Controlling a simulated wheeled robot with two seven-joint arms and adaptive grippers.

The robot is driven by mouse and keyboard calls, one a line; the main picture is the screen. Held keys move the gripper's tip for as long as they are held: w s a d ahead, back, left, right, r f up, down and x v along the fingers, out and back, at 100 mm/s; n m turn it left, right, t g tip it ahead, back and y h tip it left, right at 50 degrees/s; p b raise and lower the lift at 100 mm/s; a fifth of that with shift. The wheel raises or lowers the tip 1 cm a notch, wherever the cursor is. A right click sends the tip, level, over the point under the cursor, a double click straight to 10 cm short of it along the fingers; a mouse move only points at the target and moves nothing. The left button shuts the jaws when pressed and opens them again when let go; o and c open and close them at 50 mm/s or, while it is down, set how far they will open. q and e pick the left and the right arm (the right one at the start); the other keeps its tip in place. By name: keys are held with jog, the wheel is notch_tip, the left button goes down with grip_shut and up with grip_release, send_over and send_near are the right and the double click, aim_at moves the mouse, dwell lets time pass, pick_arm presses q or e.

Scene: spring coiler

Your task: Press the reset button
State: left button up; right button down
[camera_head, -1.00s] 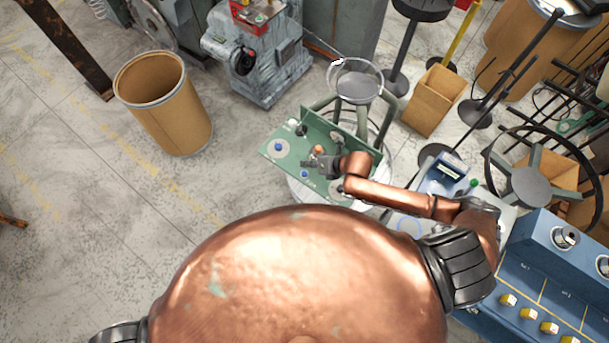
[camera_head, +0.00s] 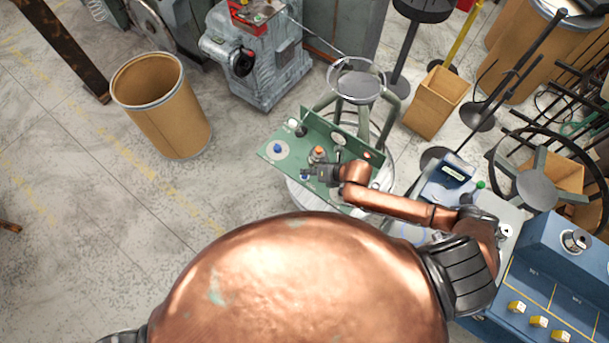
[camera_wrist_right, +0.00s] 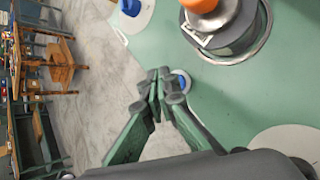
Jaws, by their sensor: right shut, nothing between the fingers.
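A green control panel (camera_head: 268,152) carries several controls. One blue button (camera_head: 277,148) sits on a pale disc at its left; it also shows at the top of the right wrist view (camera_wrist_right: 130,7). A smaller blue button (camera_wrist_right: 184,80) with a white ring is partly hidden behind my right fingertips. An orange-topped control (camera_head: 318,150) stands beside my gripper. I cannot read a reset label. My right gripper (camera_wrist_right: 160,80) is shut and empty, its tips over or at the small button's edge; contact cannot be told. It also shows in the head view (camera_head: 306,171). My left gripper is out of view.
The panel has a raised back wall and stands by a round stool (camera_head: 355,84). A brown drum (camera_head: 160,108) stands at the left. A blue console (camera_head: 540,270) with yellow switches is at the right.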

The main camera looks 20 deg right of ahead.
aim_at(306, 176)
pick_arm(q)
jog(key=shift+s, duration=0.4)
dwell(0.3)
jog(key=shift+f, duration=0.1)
pick_arm(e)
jog(key=shift+f, duration=0.1)
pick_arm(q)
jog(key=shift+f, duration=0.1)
pick_arm(e)
jog(key=shift+f, duration=0.35)
pick_arm(q)
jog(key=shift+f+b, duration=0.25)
jog(key=shift+b, duration=0.2)
pick_arm(e)
jog(key=shift+f, duration=0.4)
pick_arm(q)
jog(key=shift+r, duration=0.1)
pick_arm(e)
jog(key=shift+r, duration=0.1)
pick_arm(q)
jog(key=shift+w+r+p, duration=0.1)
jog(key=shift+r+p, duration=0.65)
jog(key=shift+p, duration=0.1)
pick_arm(e)
jog(key=shift+r, duration=0.75)
